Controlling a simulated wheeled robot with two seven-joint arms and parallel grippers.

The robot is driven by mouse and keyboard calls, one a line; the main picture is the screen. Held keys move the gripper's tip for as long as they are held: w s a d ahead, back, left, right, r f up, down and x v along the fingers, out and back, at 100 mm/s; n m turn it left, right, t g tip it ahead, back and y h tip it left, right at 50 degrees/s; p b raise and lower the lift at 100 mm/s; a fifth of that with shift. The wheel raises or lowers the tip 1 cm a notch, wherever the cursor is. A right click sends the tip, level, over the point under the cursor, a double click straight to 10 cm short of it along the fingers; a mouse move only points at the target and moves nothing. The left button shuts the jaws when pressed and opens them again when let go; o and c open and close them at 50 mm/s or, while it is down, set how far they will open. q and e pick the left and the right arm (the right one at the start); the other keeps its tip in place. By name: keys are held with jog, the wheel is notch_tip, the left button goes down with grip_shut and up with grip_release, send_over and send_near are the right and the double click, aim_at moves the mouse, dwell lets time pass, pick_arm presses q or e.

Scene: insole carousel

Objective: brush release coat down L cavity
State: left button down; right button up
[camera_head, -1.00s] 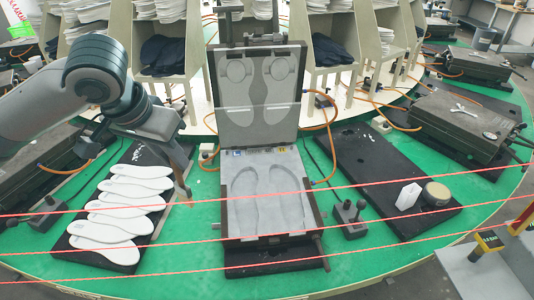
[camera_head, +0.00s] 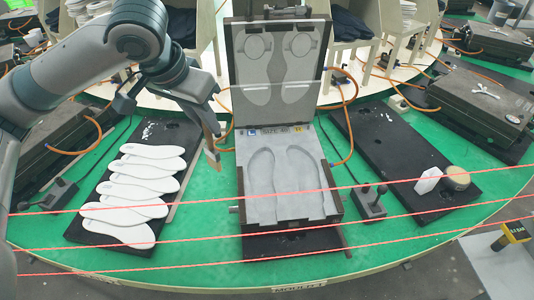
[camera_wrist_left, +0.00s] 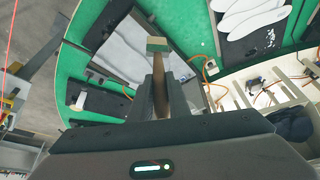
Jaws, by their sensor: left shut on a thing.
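The open mould (camera_head: 285,228) stands in the middle of the green table, its lid (camera_head: 278,75) upright behind the base. The base holds two foot-shaped cavities side by side; the left one, the L cavity (camera_head: 261,185), lies under a blue L label. My left gripper (camera_head: 207,128) is shut on a brush with a wooden handle and holds it above the table, left of the mould, tip down. In the left wrist view the brush (camera_wrist_left: 157,46) points away between the fingers, its pale end near the mould. My right gripper is not in view.
White insoles (camera_head: 131,188) lie in a row on a black board at left. A white bottle (camera_head: 428,180) and a round tin (camera_head: 457,178) stand on the black board at right. A joystick box (camera_head: 370,203) sits right of the mould. Red lines cross the front.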

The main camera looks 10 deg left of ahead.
pick_arm(q)
jog(key=shift+w+d+p, duration=0.25)
jog(key=shift+d+p, duration=0.1)
jog(key=w+d+f+m+g+h+p, duration=0.3)
jog(key=d+f+m+p, duration=0.8)
jog(key=p, duration=0.3)
jog(key=shift+d+f+m+g, duration=0.15)
jog(key=shift+f+m+g, duration=0.15)
jog(key=shift+f+m, duration=0.45)
